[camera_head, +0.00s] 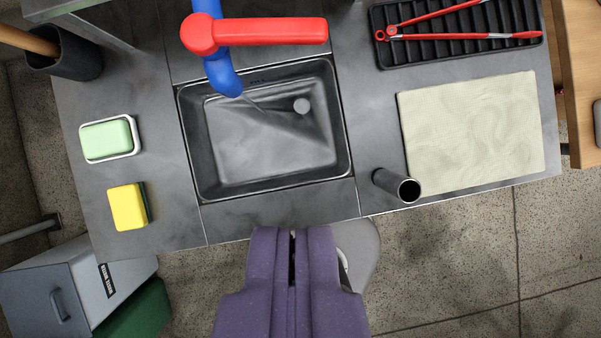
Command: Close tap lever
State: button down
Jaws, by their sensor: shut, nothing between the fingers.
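The red tap lever (270,31) sits on top of the blue tap (222,72) at the back of the sink. The lever points to the right in the view. The tap's spout hangs over the dark sink basin (200,165), and a thin grey streak, perhaps water, runs from the spout's end into the basin. My purple gripper (292,232) is at the bottom middle, in front of the counter's front edge. Its fingers are shut with nothing between them, well apart from the lever.
A green soap in a white dish (137,149) and a yellow sponge (127,207) lie left of the sink. Red tongs (440,37) lie on a black rack (470,50). A bin (60,285) stands lower left.

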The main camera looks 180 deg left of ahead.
aim_at(291, 34)
jog(key=w+d+f+b, duration=0.1)
jog(key=w+f+b, duration=0.2)
jog(key=w+f, duration=0.5)
jog(key=shift+w+f, duration=0.15)
jog(key=shift+f, duration=0.6)
jog(key=shift+d, duration=0.1)
jog(key=shift+w+d+n+b, duration=0.4)
jog(key=shift+w+n+b, duration=0.3)
jog(key=shift+w+b, duration=0.2)
jog(key=shift+a, duration=0.1)
jog(key=shift+s, duration=0.1)
